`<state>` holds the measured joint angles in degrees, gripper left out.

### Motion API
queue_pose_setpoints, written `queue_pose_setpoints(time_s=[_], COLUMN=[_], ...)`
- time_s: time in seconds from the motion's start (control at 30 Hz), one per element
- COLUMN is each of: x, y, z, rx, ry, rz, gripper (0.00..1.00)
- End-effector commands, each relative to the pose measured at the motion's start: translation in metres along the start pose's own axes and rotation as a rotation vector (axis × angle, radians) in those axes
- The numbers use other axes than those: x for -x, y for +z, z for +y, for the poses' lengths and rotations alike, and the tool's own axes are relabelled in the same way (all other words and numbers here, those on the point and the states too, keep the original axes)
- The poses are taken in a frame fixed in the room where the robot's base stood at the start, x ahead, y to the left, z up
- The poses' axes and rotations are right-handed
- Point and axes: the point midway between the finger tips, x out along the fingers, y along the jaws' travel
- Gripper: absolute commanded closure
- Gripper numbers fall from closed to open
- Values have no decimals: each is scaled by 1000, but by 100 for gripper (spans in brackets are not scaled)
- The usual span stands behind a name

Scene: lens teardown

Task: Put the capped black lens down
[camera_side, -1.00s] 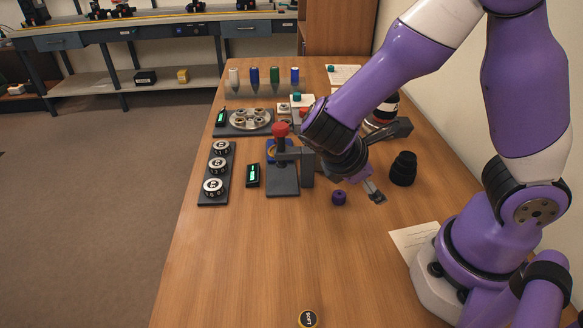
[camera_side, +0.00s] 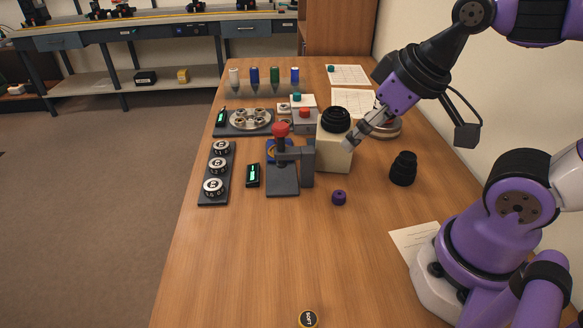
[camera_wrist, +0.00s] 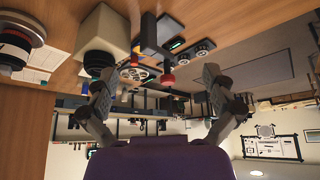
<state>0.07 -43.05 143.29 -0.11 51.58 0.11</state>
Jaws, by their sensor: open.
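In the side view, a black stepped lens-like piece (camera_side: 403,169) stands upright on the table at the right, apart from my gripper. Another black ribbed round piece (camera_side: 335,119) sits on top of a cream block (camera_side: 334,155). I cannot tell which is the capped lens. My gripper (camera_side: 350,142) is tilted down beside the upper right side of the cream block; contact cannot be told. In the wrist view, my gripper (camera_wrist: 160,100) is open, its fingers wide apart with nothing between them. The black-topped cream block (camera_wrist: 106,32) lies beyond the left finger.
A small purple knob (camera_side: 339,198) lies in front of the block. A dark press with a red knob (camera_side: 281,130) stands left of it. A round metal-rimmed item (camera_side: 388,127) is behind my gripper. The front of the table (camera_side: 240,260) is mostly clear.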

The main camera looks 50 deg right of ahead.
Motion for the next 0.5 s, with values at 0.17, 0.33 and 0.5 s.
queue_pose_setpoints(time_s=[0.17,0.33,0.5], x=[-6,-38,-80], y=[1,10,31], z=[2,12,30], rx=[27,207,536], ry=[10,80,199], rz=[-31,-216,-509], gripper=[2,2,2])
